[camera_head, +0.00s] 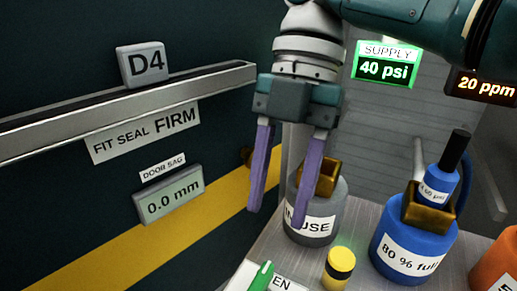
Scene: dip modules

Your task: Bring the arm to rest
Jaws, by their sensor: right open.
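My right arm (415,18) comes in from the top right. My right gripper (277,216) hangs down with its two purple fingers apart and nothing visible between them. Its right finger is in front of the grey container (325,222) labelled "IN USE", partly covering the label. Whether the finger touches the container cannot be told. My left gripper is not in view.
A dark green panel (60,215) with a metal rail (95,115) fills the left. On the bench (345,270) stand a blue container (410,235), a small yellow-and-black cylinder (339,266) and an orange container (497,258). A green "40 psi" display (385,70) is behind.

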